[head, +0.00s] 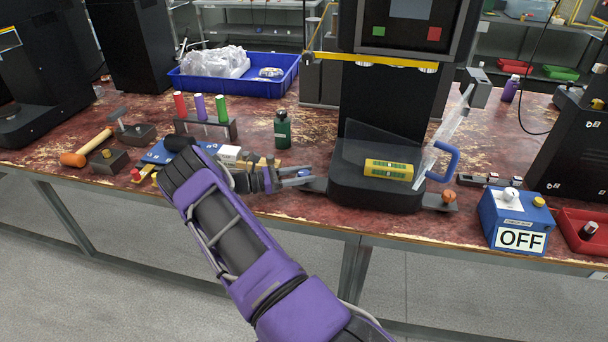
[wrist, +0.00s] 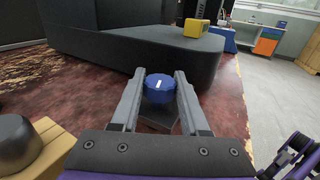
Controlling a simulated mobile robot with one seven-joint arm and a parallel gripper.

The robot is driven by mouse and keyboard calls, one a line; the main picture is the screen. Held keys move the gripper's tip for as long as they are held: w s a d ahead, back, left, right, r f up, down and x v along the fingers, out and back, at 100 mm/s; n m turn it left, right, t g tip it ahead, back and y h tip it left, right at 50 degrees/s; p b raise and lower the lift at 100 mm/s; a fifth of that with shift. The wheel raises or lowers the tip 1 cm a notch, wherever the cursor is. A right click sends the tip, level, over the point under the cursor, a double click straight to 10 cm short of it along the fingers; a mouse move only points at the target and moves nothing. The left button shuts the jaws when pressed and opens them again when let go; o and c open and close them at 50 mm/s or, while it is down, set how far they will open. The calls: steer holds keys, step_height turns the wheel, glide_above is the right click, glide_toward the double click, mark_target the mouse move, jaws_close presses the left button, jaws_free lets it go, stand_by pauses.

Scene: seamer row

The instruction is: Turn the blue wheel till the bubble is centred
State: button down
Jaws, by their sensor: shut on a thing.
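The blue wheel (wrist: 160,90) is a small knob with a white mark on top, on a dark bracket at the base of the black machine. In the wrist view its mark points almost straight away from me. My gripper (wrist: 160,76) is shut on the wheel, one grey finger on each side. In the head view the gripper (head: 299,178) is at the machine's left side, and only a bit of the wheel (head: 304,172) shows. The yellow level (head: 388,169) lies on the machine's base, with green vials on it. The bubble is too small to place.
A clear guard with a blue handle (head: 443,162) stands right of the level. An orange knob (head: 449,196) and a blue box with an OFF sign (head: 521,240) are further right. A green bottle (head: 283,128) stands behind my gripper. Tools and blocks crowd the left.

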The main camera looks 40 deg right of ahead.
steer(key=shift+r, duration=0.1)
steer(key=shift+c, duration=2.1)
jaws_free()
steer(key=v, duration=1.5)
steer(key=shift+w+a, duration=0.25)
steer(key=shift+a, duration=0.1)
steer(key=shift+v, duration=0.75)
